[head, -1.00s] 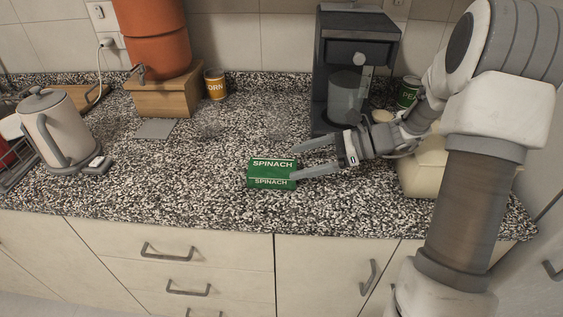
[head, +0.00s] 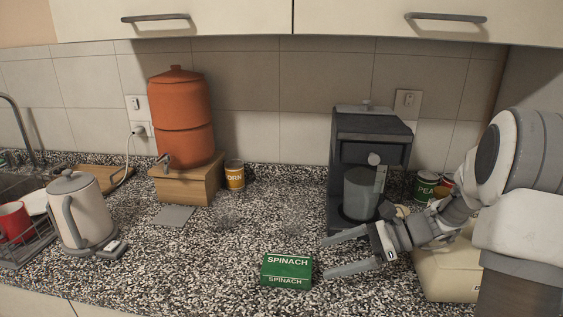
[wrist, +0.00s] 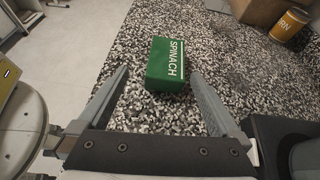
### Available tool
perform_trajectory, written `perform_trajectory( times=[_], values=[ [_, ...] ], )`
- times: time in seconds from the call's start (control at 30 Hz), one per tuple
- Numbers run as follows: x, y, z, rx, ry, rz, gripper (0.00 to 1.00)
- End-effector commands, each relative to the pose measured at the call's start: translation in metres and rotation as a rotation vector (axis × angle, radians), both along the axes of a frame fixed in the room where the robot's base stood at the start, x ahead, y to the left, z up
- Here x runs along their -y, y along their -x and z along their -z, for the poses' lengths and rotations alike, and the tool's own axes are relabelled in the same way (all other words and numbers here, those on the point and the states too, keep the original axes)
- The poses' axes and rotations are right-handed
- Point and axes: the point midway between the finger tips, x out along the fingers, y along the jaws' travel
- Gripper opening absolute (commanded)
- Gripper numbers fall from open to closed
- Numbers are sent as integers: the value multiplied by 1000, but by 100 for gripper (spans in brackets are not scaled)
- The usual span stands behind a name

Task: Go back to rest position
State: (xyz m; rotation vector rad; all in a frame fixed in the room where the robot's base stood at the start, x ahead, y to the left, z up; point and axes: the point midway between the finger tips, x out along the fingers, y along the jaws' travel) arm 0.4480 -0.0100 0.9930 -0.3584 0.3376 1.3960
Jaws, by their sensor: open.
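My gripper (head: 335,255) is open and empty above the speckled counter (head: 230,270), at the right of the head view. Its fingers point left. A green spinach box (head: 286,271) stands on the counter just left of the fingertips, apart from them. In the wrist view, the spinach box (wrist: 166,66) lies ahead of the two spread fingers, with counter showing between. My arm (head: 500,190) reaches in from the right.
A coffee machine (head: 370,145) stands behind my gripper, with a cream container (head: 447,272) under my forearm. A pea can (head: 425,187) is at the back right. A corn can (head: 235,175), orange dispenser (head: 182,120) and kettle (head: 82,212) stand left. Upper cabinets (head: 350,15) hang above.

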Motion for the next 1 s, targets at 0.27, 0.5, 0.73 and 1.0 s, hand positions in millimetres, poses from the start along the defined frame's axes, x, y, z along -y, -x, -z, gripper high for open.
perform_trajectory(
  times=[0.27,0.5,0.73,1.0],
  values=[
    [-30,50,-47,193,286,-251,100],
    [-40,95,-80,390,541,-488,100],
    [-38,135,-109,596,780,-719,100],
    [-26,172,-143,851,1057,-982,100]
  ],
)
